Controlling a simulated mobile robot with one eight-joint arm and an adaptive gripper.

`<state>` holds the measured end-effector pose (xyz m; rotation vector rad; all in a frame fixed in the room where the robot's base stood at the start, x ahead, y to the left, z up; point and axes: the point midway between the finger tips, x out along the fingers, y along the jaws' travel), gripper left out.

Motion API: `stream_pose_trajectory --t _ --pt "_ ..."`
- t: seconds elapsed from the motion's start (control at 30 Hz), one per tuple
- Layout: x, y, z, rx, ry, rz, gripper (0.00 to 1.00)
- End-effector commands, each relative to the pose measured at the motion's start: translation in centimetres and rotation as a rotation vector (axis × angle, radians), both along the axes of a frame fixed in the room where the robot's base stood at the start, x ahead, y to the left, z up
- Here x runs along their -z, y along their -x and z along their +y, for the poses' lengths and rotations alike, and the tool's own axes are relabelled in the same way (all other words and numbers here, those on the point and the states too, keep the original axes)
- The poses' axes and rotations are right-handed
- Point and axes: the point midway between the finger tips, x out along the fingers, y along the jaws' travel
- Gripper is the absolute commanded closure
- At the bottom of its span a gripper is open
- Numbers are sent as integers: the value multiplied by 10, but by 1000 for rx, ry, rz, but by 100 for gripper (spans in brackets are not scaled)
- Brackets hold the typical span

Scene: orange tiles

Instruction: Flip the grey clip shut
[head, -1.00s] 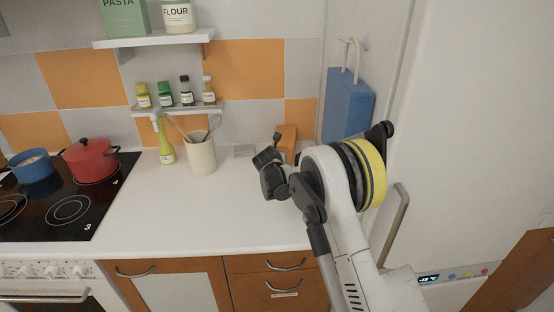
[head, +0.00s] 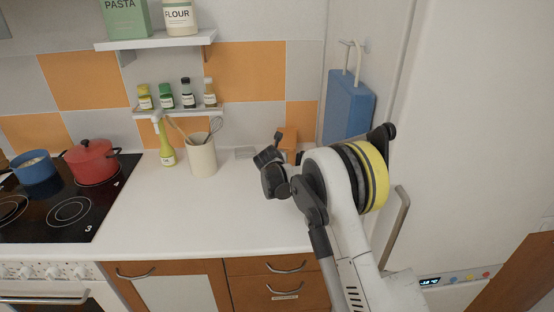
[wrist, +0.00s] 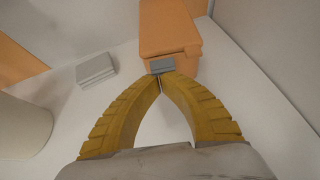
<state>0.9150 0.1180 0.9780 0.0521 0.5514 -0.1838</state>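The orange box (wrist: 168,30) stands on the white counter, and the grey clip (wrist: 162,66) shows on its near face, close to the top edge, in the wrist view. I cannot tell the clip's exact angle. My gripper (wrist: 160,76) has its two yellow fingertips together just below the clip, at or very near its lower edge. I cannot tell whether they touch it. Nothing shows between the fingertips. In the head view the orange box (head: 291,145) is partly hidden behind my arm, and the clip cannot be made out.
A small grey block (wrist: 96,70) lies on the counter left of the box. A utensil crock (head: 202,157) and a yellow-green bottle (head: 166,150) stand farther left. The front counter is clear.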

Motion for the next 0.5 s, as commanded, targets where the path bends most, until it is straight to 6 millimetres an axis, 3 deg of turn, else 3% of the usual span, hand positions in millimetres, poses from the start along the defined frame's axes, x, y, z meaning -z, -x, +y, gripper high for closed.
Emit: stream_pose_trajectory --t 0.5 --pt "-5 -4 -1 0 0 -1 100"
